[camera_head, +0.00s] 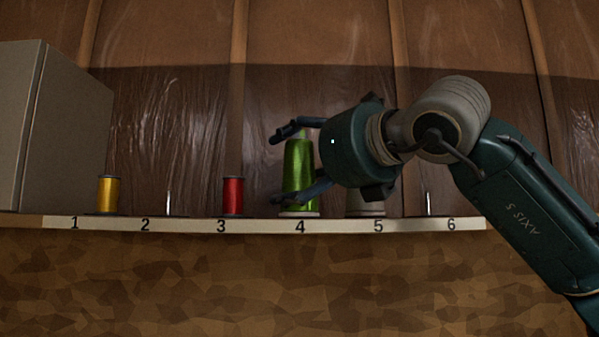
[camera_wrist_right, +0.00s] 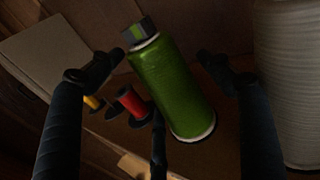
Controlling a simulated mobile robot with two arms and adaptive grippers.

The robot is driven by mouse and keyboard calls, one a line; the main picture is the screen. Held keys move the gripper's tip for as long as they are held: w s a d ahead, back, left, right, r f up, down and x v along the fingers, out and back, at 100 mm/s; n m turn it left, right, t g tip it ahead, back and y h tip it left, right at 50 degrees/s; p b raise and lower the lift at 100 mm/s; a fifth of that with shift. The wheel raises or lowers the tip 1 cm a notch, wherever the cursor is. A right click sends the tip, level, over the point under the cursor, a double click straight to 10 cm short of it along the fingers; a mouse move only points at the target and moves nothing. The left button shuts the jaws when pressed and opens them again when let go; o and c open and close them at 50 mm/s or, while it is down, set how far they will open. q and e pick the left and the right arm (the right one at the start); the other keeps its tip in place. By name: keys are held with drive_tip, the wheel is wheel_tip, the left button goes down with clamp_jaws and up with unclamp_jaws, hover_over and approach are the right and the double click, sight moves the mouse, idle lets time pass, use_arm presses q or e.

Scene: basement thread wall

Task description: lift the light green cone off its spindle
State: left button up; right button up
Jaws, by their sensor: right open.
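The light green cone (camera_head: 299,165) stands upright at place 4 on the shelf, with a pale base; its spindle is hidden inside it. In the right wrist view the green cone (camera_wrist_right: 174,88) lies between the open fingers, with a dark and green top. My right gripper (camera_head: 290,168) is open, coming from the right, one finger near the cone's top and one in front of its lower part. In the right wrist view the fingers (camera_wrist_right: 155,80) stand apart on both sides of the cone; I cannot tell whether any finger touches it. My left gripper is not in view.
The shelf's front edge (camera_head: 186,225) carries numbers 1 to 6. A yellow spool (camera_head: 107,195) stands at 1, a red spool (camera_head: 233,196) at 3. Bare spindles show at 2 (camera_head: 168,203) and 6 (camera_head: 428,204). A grey cone (camera_head: 366,203) at 5 is close beside the gripper. A grey cabinet (camera_head: 60,130) stands left.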

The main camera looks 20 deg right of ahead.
drive_tip(key=shift+w+a, duration=0.1)
drive_tip(key=shift+w, duration=0.1)
drive_tip(key=shift+s, duration=0.1)
drive_tip(key=c, duration=1.3)
drive_tip(key=shift+c, duration=0.3)
drive_tip(key=shift+r, duration=0.3)
drive_tip(key=shift+c, duration=0.6)
wheel_tip(320, 180, up, 11)
drive_tip(key=shift+f+p, duration=0.15)
drive_tip(key=shift+p, duration=0.55)
drive_tip(key=shift+c, duration=0.2)
wheel_tip(320, 180, up, 9)
drive_tip(key=p, duration=0.3)
